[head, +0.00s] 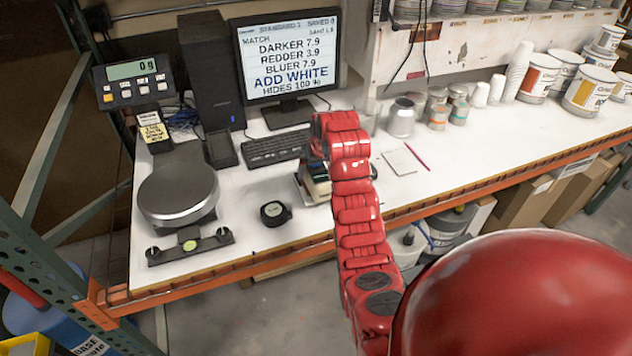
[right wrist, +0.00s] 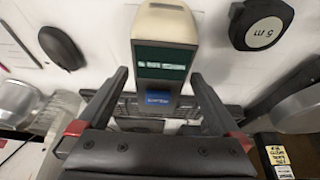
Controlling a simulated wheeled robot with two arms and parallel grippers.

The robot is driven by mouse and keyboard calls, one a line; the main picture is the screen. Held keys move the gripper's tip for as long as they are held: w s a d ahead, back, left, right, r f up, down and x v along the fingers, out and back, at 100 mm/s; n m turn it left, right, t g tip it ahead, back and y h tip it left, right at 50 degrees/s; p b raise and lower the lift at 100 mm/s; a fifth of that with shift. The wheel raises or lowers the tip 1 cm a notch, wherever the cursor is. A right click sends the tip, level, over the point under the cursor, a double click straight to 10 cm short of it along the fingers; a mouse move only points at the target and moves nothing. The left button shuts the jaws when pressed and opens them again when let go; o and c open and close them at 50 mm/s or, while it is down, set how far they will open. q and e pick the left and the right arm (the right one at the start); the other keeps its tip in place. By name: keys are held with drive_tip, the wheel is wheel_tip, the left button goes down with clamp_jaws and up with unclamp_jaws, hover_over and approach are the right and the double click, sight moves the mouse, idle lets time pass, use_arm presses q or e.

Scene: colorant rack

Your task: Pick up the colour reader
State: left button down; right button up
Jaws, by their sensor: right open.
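The colour reader (right wrist: 160,48) shows in the right wrist view as a cream and dark body with a green display and a blue label. In the head view it (head: 318,182) is on the white bench, partly hidden by my right arm. My right gripper (right wrist: 160,78) is open, with one finger on each side of the reader's lower part in the picture; a gap shows on both sides. In the head view the gripper (head: 320,150) is above the bench by the reader, its fingers hard to make out. My left gripper is not in view.
A black tape measure (head: 275,213) lies left of the reader, and a keyboard (head: 276,148) behind it. A round scale (head: 178,190) stands at the left. A metal can (head: 401,118), a notepad (head: 400,161) and a pink pencil (head: 417,156) are at the right. The bench front has an orange edge.

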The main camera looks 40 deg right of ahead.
drive_tip(key=p+x, duration=0.3)
drive_tip(key=shift+w+d+f, duration=0.1)
drive_tip(key=shift+w+f, duration=0.1)
drive_tip(key=shift+f, duration=0.1)
drive_tip(key=shift+w+d+f, duration=0.1)
drive_tip(key=shift+w+f, duration=0.1)
drive_tip(key=shift+f, duration=0.2)
clamp_jaws()
